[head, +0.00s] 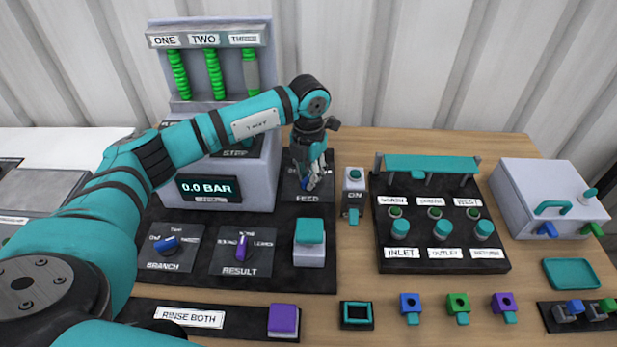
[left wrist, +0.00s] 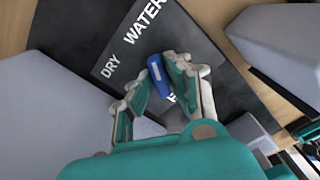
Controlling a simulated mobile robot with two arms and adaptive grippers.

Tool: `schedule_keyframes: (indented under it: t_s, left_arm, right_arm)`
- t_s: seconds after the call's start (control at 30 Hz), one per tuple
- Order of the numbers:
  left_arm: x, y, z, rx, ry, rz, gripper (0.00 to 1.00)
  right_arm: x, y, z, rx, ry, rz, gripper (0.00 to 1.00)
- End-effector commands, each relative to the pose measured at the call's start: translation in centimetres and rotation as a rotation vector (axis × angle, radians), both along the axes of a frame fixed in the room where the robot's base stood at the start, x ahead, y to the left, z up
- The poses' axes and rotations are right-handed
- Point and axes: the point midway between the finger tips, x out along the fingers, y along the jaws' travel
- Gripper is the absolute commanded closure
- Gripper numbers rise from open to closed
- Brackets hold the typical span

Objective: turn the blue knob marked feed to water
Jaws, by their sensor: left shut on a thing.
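The blue feed knob (left wrist: 156,72) stands on its dark plate (left wrist: 205,52) in the left wrist view, with a pale line along its top. The words DRY and WATER are printed beside it. The knob's far end points roughly toward the WATER word, but I cannot tell its exact setting. My left gripper (left wrist: 153,88) is shut on the knob, with a finger on each side. In the head view my left gripper (head: 316,180) reaches down over the FEED plate (head: 299,196) and mostly hides the knob. My right gripper is not in view.
A grey display box reading 0.0 BAR (head: 209,188) stands just left of the gripper. A grey ON switch block (head: 353,182) is close on the right. The branch knob (head: 168,244), result knob (head: 242,247) and a teal button (head: 309,231) are nearer.

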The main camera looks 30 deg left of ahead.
Motion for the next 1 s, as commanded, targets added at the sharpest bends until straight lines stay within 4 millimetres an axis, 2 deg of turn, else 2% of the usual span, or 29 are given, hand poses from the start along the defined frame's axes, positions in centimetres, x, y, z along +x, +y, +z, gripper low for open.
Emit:
schedule_keyframes:
  t_s: [0.67,0.7,0.87,1.0]
  left_arm:
    - [0.09,0.04,0.15,0.001,-0.003,-0.069,1.00]
    - [0.09,0.04,0.16,0.001,-0.003,-0.069,0.83]
    - [0.06,0.03,0.12,0.001,-0.003,-0.068,0.63]
    - [0.03,0.03,0.07,0.001,-0.002,-0.067,0.62]
  right_arm:
    - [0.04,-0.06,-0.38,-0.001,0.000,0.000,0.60]
    - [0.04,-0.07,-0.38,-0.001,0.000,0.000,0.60]
    - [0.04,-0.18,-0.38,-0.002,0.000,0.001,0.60]
    - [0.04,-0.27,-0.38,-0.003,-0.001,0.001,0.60]
